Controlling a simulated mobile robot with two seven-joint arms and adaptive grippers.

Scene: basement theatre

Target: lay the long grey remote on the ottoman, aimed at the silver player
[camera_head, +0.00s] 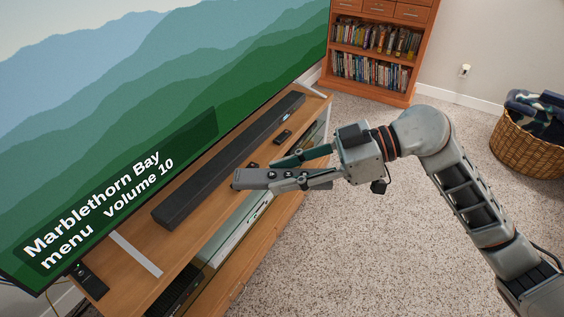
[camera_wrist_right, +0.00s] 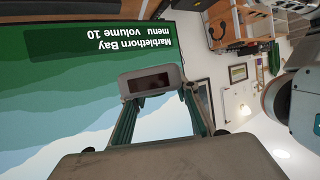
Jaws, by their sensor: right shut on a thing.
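My right gripper (camera_head: 284,169) is shut on a long grey remote (camera_head: 252,179), which has dark round buttons on its top face. In the right wrist view the remote's end (camera_wrist_right: 150,74), with a dark window, sits between the fingers. A silver-grey device, perhaps the player (camera_head: 240,229), is partly visible on the shelf under the stand's top. The ottoman and my left gripper are in neither view.
A long black soundbar (camera_head: 225,165) and a small black remote (camera_head: 284,136) lie on the wooden TV stand (camera_head: 198,240) before a large TV (camera_head: 150,90). A bookcase (camera_head: 375,50) and wicker basket (camera_head: 530,147) stand farther back. The carpet (camera_head: 350,250) looks clear.

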